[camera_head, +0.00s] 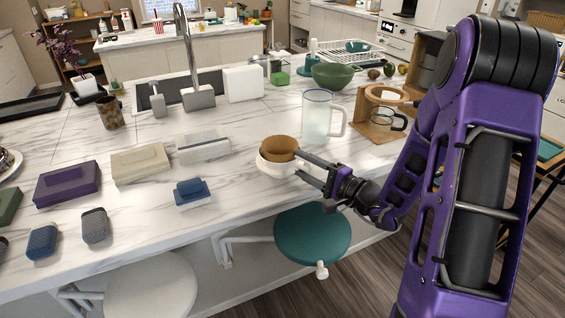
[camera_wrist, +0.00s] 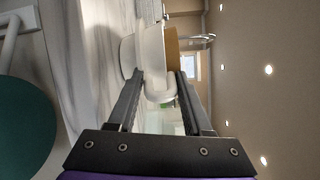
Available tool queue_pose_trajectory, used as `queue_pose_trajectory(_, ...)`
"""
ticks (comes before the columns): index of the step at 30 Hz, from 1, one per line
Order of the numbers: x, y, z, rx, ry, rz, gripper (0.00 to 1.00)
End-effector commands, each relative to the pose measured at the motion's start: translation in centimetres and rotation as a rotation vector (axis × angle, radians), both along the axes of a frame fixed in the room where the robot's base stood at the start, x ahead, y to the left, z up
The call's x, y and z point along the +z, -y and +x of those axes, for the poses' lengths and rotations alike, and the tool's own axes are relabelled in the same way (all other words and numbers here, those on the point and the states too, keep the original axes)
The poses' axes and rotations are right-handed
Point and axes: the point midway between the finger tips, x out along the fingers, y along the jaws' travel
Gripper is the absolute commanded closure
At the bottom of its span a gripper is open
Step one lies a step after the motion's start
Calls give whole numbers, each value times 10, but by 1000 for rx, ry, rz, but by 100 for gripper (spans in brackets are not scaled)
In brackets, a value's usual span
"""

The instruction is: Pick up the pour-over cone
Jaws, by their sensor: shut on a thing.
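The pour-over cone (camera_head: 272,168) is white with a brown filter (camera_head: 279,147) standing in it, near the counter's front edge. My gripper (camera_head: 300,165) reaches it from the right. In the wrist view, the fingers of my gripper (camera_wrist: 160,75) lie on both sides of the cone's white handle (camera_wrist: 157,88), shut on it. The cone's body (camera_wrist: 128,55) shows beyond the fingertips. I cannot tell whether its base touches the counter.
A clear pitcher (camera_head: 318,118) stands close behind the cone. A wooden stand with a glass carafe (camera_head: 382,118) is to the right. A teal stool (camera_head: 312,235) is below the counter edge.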

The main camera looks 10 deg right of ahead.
Motion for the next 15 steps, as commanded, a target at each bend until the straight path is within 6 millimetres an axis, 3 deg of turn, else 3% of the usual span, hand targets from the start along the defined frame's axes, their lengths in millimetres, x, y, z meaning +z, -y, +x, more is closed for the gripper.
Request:
queue_pose_trajectory(3,1,0,0,1,2,1,100)
queue_pose_trajectory(15,7,0,0,0,5,0,100)
